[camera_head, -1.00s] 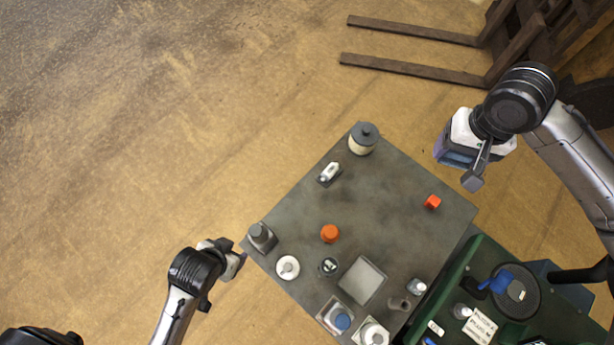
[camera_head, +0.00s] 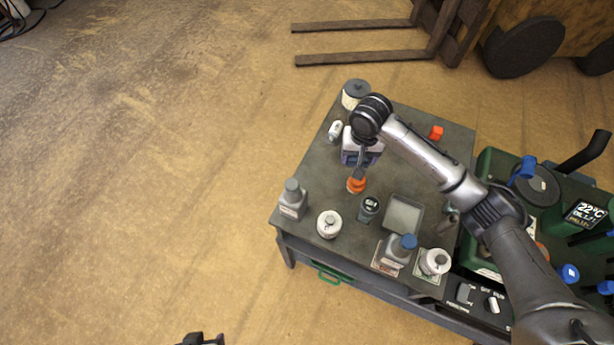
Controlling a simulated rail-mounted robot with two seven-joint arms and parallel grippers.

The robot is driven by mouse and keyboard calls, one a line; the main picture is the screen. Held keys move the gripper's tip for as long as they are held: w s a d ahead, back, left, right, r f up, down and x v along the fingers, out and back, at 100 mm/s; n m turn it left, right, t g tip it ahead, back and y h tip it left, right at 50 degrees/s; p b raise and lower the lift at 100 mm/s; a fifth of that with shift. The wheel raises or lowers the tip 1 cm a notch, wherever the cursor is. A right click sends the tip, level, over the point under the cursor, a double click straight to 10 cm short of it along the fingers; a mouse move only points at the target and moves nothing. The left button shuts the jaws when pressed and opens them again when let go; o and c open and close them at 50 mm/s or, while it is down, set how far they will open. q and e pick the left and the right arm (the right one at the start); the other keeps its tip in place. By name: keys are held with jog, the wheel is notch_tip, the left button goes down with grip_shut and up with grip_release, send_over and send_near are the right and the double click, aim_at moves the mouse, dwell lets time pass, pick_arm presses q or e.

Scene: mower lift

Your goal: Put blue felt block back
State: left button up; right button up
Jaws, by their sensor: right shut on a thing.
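My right gripper (camera_head: 358,175) reaches over the middle of the grey workbench (camera_head: 318,180), its fingers pointing down. It is shut on a small slate-blue block at its fingertips, apparently the blue felt block (camera_head: 358,172); its far side and colour are hard to make out. The block is just above or beside an orange knob (camera_head: 356,186); I cannot tell if they touch. Part of my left gripper (camera_head: 203,340) shows dark at the bottom edge, away from the bench; its jaws cannot be read.
A grey bottle (camera_head: 293,200), white round jar (camera_head: 329,224), dark cup (camera_head: 369,208) and shallow grey tray (camera_head: 404,214) stand nearby. A blue-capped bottle (camera_head: 396,250) is at the front edge. A green machine (camera_head: 500,175) adjoins on the right.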

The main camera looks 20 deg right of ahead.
jog(key=b, duration=0.3)
send_over(317, 172)
jog(key=f, duration=0.6)
jog(key=shift+s+d+f, duration=0.1)
jog(key=shift+d, duration=0.15)
jog(key=shift+w+a+f, duration=0.15)
jog(key=shift+w+a, duration=0.05)
jog(key=shift+a, duration=0.05)
jog(key=shift+f+b, duration=0.55)
jog(key=shift+f, duration=1.4)
jog(key=shift+f, duration=0.15)
jog(key=o, duration=0.9)
notch_tip(317, 172, up, 12)
jog(key=p, duration=0.3)
